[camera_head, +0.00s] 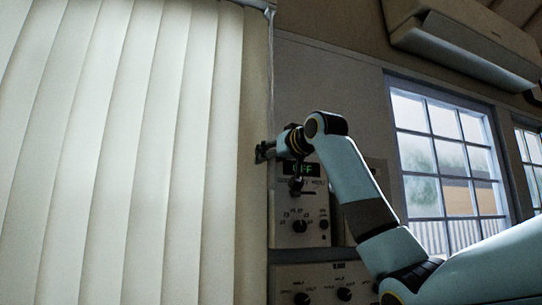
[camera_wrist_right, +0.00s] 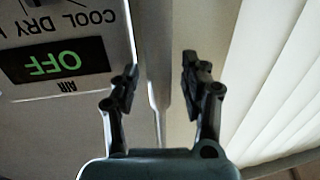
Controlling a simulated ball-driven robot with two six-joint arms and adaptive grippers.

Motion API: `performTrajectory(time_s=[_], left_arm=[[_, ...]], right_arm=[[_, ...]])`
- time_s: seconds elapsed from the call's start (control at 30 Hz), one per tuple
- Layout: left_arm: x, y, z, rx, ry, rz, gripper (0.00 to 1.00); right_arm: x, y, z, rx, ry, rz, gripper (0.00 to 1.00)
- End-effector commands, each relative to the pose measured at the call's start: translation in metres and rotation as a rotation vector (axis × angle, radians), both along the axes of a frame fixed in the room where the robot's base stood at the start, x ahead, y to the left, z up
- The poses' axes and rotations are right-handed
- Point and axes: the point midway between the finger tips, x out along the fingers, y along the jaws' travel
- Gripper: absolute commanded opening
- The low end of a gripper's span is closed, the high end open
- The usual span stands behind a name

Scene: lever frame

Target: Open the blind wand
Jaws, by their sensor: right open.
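The vertical blind (camera_head: 130,150) has closed pale slats that fill the left of the head view. The blind wand (camera_head: 271,60) looks like a thin grey rod hanging along the blind's right edge. My right gripper (camera_head: 261,152) is beside that edge in the head view, where its fingers are small and dark. In the right wrist view my right gripper (camera_wrist_right: 160,78) is open. A pale, narrow rod that looks like the wand (camera_wrist_right: 158,95) runs between its two fingers, with gaps on both sides. My left gripper is not in view.
A control panel with a green OFF display (camera_head: 300,169) and knobs is on the wall right behind my right gripper. It also shows upside down in the wrist view (camera_wrist_right: 55,62). A window (camera_head: 445,150) and a wall air unit (camera_head: 465,45) are farther right.

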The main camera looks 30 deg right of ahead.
Motion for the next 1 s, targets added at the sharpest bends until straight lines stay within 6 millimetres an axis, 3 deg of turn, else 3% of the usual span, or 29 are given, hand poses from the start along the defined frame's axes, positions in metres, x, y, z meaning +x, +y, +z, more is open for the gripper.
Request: performTrajectory(time_s=[0.03,0.4,1.0], left_arm=[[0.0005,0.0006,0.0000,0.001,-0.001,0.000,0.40],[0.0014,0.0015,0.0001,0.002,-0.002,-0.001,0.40],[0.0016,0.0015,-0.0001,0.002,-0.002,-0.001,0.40]], right_arm=[[-0.0001,-0.0001,-0.0001,0.000,0.000,0.000,0.45],[-0.0003,-0.0001,-0.0002,0.000,0.001,0.000,0.00],[-0.0002,0.0001,-0.0018,0.000,0.004,0.000,0.00]])
